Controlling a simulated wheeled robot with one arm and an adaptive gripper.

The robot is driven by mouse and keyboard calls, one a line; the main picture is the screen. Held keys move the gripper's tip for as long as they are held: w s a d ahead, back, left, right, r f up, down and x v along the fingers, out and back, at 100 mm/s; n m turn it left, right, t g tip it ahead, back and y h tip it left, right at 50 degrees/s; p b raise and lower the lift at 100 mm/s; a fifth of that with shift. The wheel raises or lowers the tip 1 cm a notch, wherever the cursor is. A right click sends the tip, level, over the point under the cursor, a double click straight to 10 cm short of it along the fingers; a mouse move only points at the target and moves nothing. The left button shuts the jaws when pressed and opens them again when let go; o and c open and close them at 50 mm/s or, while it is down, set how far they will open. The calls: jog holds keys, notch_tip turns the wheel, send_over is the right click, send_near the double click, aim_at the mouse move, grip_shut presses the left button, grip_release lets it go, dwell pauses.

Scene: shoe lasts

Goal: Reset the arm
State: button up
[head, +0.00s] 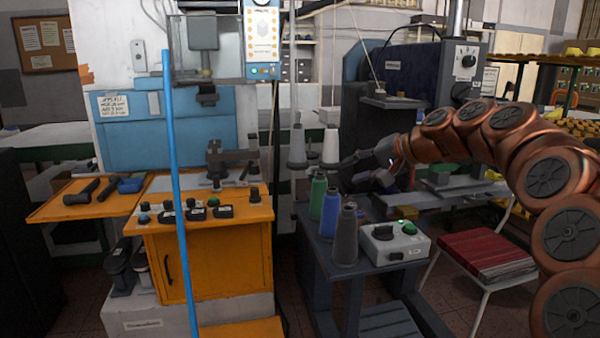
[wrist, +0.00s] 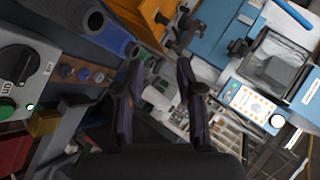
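My gripper (head: 352,164) is at the end of my copper-coloured arm, which reaches in from the right in the head view. It hangs in the air just behind and to the right of the thread spools on the dark stand. In the wrist view my gripper (wrist: 158,85) shows two dark fingers standing apart with a clear gap between them. The gripper is open and nothing is seen between the fingers.
Green, blue (head: 330,213) and grey (head: 346,238) spools and a control box (head: 395,241) stand on a dark stand close below my arm. An orange cabinet (head: 205,262), a blue pole (head: 175,180) and a red seat (head: 485,254) are nearby.

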jog(key=s+a+f+n+g+h+b, duration=0.1)
jog(key=s+a+f+n+g+h, duration=0.15)
jog(key=s+f, duration=0.55)
jog(key=s+a+f+n+g+h+b, duration=0.1)
jog(key=s+a+f+g, duration=0.2)
jog(key=s+f, duration=0.6)
jog(key=s+d+f+g+h+b, duration=0.1)
jog(key=s+d+f+g+h, duration=0.3)
jog(key=s, duration=0.6)
jog(key=s+d+f+t+b, duration=0.1)
jog(key=s+d+f, duration=0.2)
jog(key=s+f, duration=0.5)
jog(key=s+d+f+g+h, duration=0.1)
jog(key=s+d+f+g, duration=0.2)
jog(key=s, duration=0.9)
notch_tip(320, 180, up, 21)
jog(key=s+t+p, duration=0.1)
jog(key=t+p, duration=0.1)
jog(key=p, duration=1.8)
jog(key=shift+d, duration=0.35)
jog(key=shift+f+n+h, duration=0.15)
jog(key=shift+n+h, duration=0.1)
